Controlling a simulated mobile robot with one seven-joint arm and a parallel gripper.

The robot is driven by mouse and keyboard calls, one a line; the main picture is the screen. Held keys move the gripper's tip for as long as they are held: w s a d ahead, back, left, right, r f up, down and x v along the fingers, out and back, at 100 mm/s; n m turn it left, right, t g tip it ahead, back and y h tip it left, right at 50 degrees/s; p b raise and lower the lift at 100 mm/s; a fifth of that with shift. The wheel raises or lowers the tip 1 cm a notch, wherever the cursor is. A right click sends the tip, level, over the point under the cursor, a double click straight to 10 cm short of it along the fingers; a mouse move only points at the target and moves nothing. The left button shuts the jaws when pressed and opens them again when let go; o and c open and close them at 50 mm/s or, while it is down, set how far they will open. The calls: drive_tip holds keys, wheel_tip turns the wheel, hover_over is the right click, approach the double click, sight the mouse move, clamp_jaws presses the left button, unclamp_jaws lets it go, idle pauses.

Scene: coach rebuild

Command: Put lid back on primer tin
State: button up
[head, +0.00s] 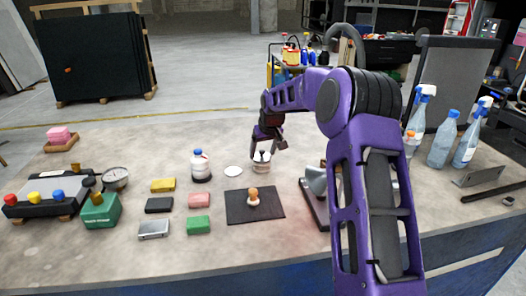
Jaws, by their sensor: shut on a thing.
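The primer tin (261,167) is a small pale round tin at the back middle of the bench. My gripper (263,147) is directly over the tin, pointing down. It is shut on a small piece at the tin's top, which looks like the lid (262,156) with a dark knob. The lid is at or just above the rim; I cannot tell whether it is seated. A flat white disc (233,170) lies on the bench just left of the tin.
A dark mat (236,214) with an orange-topped knob (253,197) lies in front. A grey metal cone (316,180) is to the right, partly behind my arm. Spray bottles (441,145) stand farther right.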

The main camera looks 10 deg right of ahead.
drive_tip(key=shift+f, duration=0.1)
idle(0.8)
drive_tip(key=o, duration=1.2)
drive_tip(key=shift+r+p, duration=1.75)
drive_tip(key=shift+r, duration=1.75)
clamp_jaws()
drive_tip(key=shift+f, duration=0.25)
